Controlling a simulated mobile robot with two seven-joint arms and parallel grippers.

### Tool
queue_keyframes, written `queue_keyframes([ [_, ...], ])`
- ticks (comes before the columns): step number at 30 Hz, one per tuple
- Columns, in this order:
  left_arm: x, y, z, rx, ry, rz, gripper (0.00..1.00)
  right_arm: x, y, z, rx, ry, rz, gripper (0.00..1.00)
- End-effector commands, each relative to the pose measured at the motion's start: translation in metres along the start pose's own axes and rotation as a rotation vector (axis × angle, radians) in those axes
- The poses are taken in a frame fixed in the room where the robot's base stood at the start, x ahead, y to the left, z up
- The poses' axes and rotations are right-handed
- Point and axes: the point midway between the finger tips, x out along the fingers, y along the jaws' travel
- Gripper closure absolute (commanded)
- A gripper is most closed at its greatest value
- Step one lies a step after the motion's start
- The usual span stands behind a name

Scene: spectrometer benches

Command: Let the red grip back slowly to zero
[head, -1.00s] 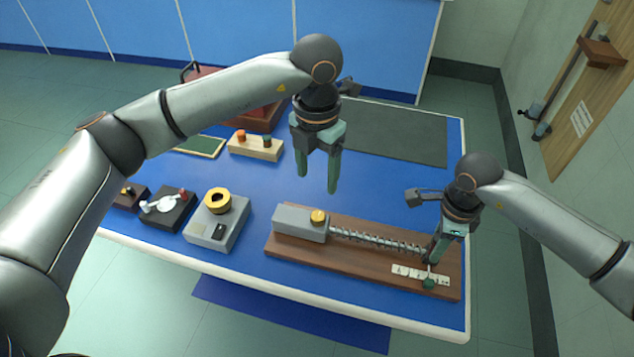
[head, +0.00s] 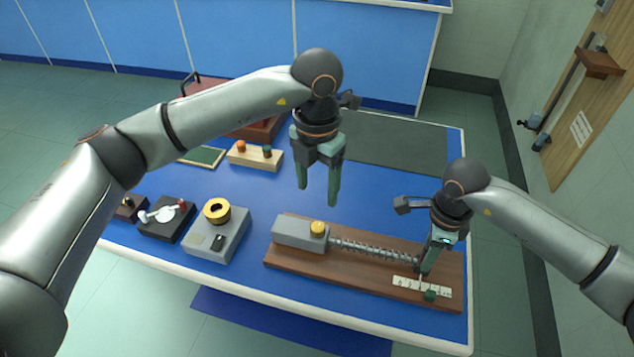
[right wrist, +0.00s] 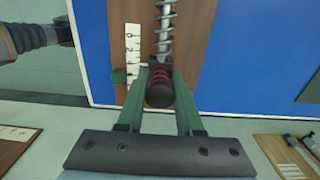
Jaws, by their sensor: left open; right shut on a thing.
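The spring device lies on a brown wooden board (head: 330,277), with a grey box (head: 300,234) at its left end and a coil spring (head: 375,250) running right from it. My right gripper (head: 424,268) is at the spring's right end. My left gripper (head: 318,185) is open and empty above the table.
A dark mat (head: 395,143) lies at the back right.

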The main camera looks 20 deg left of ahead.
Motion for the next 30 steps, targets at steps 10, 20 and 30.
queue_keyframes([
  [10, 0.005, 0.0, 0.0, 0.0, 0.0, 0.0, 0.31, 0.0, -0.001, 0.012, 0.002, 0.002, -0.004, 1.0],
  [20, 0.01, 0.0, 0.0, 0.0, 0.0, 0.0, 0.31, 0.0, -0.002, 0.024, 0.002, 0.001, -0.004, 1.0],
  [30, 0.014, 0.0, 0.0, 0.0, 0.0, 0.0, 0.31, 0.0, -0.001, 0.035, 0.001, 0.001, -0.004, 1.0],
])
